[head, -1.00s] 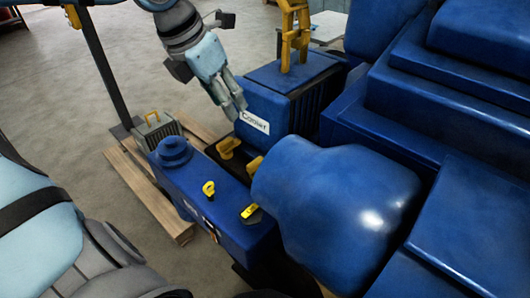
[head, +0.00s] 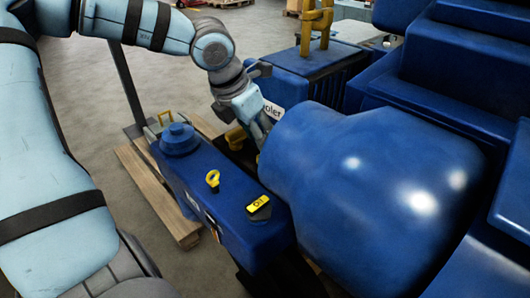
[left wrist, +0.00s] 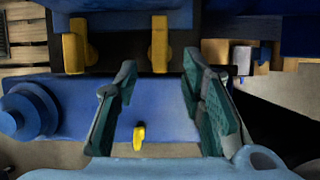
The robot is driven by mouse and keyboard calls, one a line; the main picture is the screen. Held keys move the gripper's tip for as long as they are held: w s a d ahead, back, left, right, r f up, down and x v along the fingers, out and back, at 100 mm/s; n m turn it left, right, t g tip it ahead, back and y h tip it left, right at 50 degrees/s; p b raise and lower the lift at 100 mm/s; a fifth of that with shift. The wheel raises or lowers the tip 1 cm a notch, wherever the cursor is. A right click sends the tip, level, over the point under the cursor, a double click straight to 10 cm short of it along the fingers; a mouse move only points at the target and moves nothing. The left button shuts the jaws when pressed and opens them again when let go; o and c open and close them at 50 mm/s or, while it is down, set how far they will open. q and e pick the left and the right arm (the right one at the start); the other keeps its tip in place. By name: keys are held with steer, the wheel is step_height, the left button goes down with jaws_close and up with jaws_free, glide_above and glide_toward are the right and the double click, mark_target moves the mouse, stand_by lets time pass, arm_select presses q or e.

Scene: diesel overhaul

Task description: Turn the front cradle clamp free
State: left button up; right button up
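Two yellow clamp handles show in the left wrist view, a left one (left wrist: 74,53) and a right one (left wrist: 160,45), both standing along the far side of the blue box. In the head view one yellow clamp handle (head: 236,138) shows just left of my left gripper (head: 262,132); the other is hidden there. I cannot tell which clamp is the front one. In the wrist view my left gripper (left wrist: 160,72) is open and empty, its fingers spread, with the right handle seen between and beyond the tips. My right gripper is not in view.
The blue box (head: 195,165) carries a round cap (head: 179,138), a yellow ring handle (head: 212,180) and a yellow "Oil" cap (head: 257,203). A big rounded blue housing (head: 370,190) stands close on the right of my gripper. A blue cooler (head: 295,85) is behind. A wooden pallet (head: 155,195) lies below.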

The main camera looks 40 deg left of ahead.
mark_target(270, 159)
arm_select(q)
steer(key=x, duration=0.6)
steer(key=shift+w+f, duration=0.15)
jaws_close()
